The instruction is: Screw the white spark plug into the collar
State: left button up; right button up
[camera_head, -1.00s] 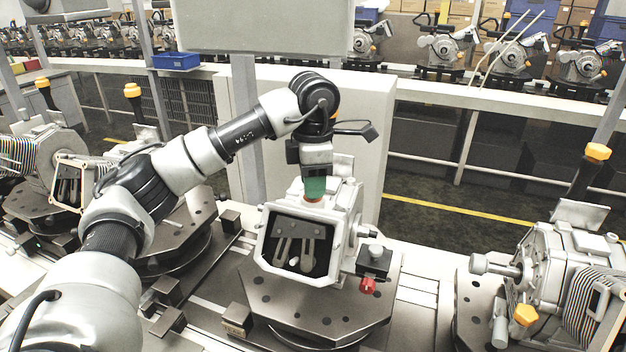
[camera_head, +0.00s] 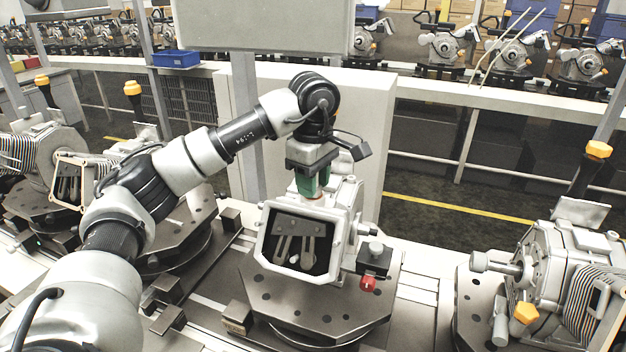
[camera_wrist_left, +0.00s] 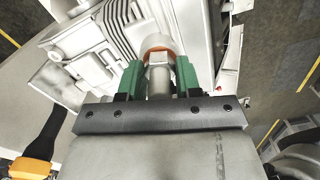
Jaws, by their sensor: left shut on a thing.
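My left gripper (camera_head: 311,186) points down over the top of the middle engine housing (camera_head: 345,205). In the left wrist view its green fingers (camera_wrist_left: 158,80) are shut on the spark plug (camera_wrist_left: 159,80), a pale shaft between them. The plug's far end meets an orange-brown ring with a pale round collar (camera_wrist_left: 158,42) around it on the housing. How deep the plug sits in the collar is hidden. In the head view the fingers hide most of the plug. My right gripper is not in view.
The housing stands on a dark fixture plate (camera_head: 270,300). A block with a red knob (camera_head: 368,284) sits at its right front. Other engine units stand left (camera_head: 40,150) and right (camera_head: 560,260). A grey panel (camera_head: 370,130) rises behind.

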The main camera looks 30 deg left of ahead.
pick_arm(q)
jog(key=shift+m, duration=0.6)
jog(key=m, duration=0.4)
jog(key=shift+m, duration=0.3)
jog(key=m, duration=0.4)
jog(key=shift+m, duration=0.7)
jog(key=m, duration=1)
